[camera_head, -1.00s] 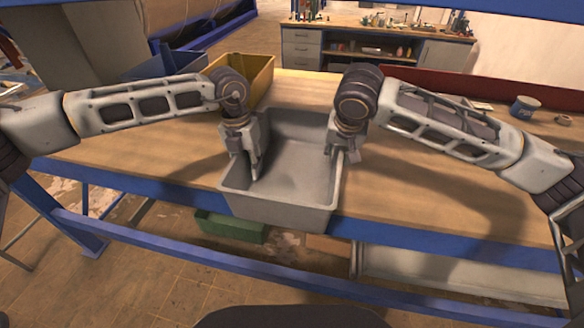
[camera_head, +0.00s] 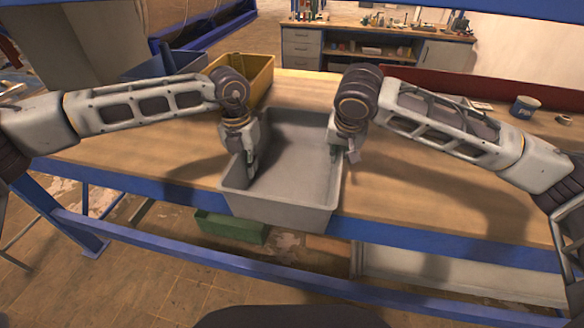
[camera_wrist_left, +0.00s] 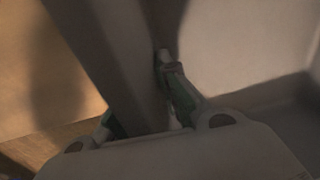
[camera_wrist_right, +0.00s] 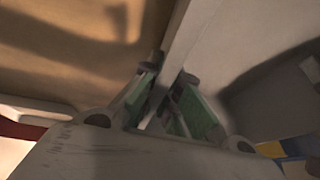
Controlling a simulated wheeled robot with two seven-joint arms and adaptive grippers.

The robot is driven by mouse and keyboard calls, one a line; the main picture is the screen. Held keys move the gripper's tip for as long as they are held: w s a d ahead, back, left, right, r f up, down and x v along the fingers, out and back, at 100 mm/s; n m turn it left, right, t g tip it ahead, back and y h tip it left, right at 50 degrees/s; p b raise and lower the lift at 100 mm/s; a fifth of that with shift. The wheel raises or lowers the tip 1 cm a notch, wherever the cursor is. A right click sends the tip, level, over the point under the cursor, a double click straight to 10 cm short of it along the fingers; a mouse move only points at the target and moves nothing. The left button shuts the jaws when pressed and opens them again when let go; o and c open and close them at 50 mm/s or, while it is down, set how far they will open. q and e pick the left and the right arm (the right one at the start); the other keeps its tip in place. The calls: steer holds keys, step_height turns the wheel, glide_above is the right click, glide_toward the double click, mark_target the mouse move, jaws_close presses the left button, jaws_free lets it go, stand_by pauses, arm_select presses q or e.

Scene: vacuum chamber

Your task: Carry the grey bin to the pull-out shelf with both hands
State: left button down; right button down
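The grey bin (camera_head: 290,185) is empty and rests upright on the wooden bench top, its near end at the bench's front edge. My left gripper (camera_head: 248,170) straddles the bin's left wall, one finger inside and one outside. The left wrist view shows the wall between its fingers (camera_wrist_left: 145,105), the outer one partly hidden. My right gripper (camera_head: 343,155) straddles the right wall. In the right wrist view both green-padded fingers (camera_wrist_right: 167,85) close against that wall. Both grippers appear shut on the bin. I cannot make out the pull-out shelf for certain.
A yellow bin (camera_head: 252,78) stands behind my left gripper, with a blue bin (camera_head: 160,62) further left. A blue tin (camera_head: 523,107) stands at the back right by a red panel. A green bin (camera_head: 230,228) is below the bench.

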mark_target(245, 152)
arm_select(q)
steer(key=shift+r, duration=0.2)
arm_select(e)
steer(key=shift+r, duration=0.2)
